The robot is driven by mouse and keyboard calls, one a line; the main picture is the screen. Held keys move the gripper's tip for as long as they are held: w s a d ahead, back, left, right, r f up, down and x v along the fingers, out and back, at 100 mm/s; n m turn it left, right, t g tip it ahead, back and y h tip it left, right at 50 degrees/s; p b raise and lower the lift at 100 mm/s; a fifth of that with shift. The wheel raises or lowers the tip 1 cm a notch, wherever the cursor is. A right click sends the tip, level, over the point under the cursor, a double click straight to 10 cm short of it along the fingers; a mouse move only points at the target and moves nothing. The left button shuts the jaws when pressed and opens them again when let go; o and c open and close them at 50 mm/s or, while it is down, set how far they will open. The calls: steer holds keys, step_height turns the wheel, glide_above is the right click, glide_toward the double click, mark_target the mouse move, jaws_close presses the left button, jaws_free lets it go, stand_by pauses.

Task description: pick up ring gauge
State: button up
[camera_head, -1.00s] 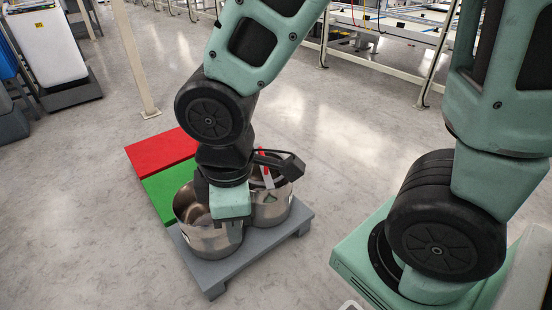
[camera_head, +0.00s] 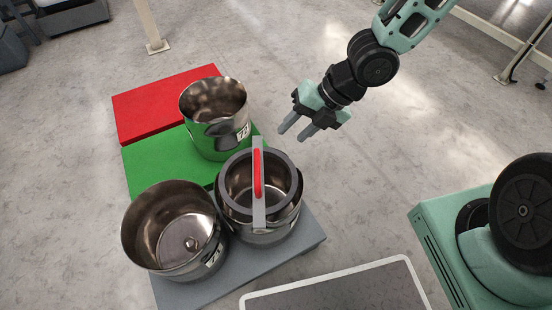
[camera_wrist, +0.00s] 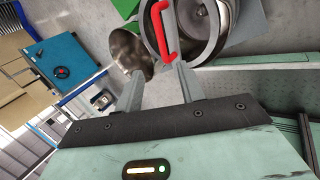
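The ring gauge is a dark grey ring with a flat bar across it and a red handle (camera_head: 257,175). In the head view it lies over the top of a shiny metal pot (camera_head: 262,238) on a grey platform (camera_head: 310,243). My gripper (camera_head: 293,135) is to the upper right of it, apart from it, with fingers spread and nothing between them. In the wrist view the red handle (camera_wrist: 163,38) is at top centre, beyond my open fingers (camera_wrist: 158,85). Part of the ring is cut off by the top edge there.
Another metal pot (camera_head: 175,230) stands left on the grey platform, close beside the first. A third pot (camera_head: 212,120) stands on a green slab (camera_head: 150,168). A red slab (camera_head: 150,105) lies behind it and looks bare. Open floor lies right of the pots.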

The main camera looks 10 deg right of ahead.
mark_target(258, 165)
steer(key=b+x, duration=0.9)
steer(key=x, duration=0.3)
steer(key=shift+w+f, duration=0.1)
steer(key=shift+f, duration=0.15)
steer(key=b+x, duration=0.3)
steer(key=x, duration=0.2)
steer(key=shift+w+d, duration=0.1)
steer(key=shift+w, duration=0.05)
jaws_close()
stand_by(0.8)
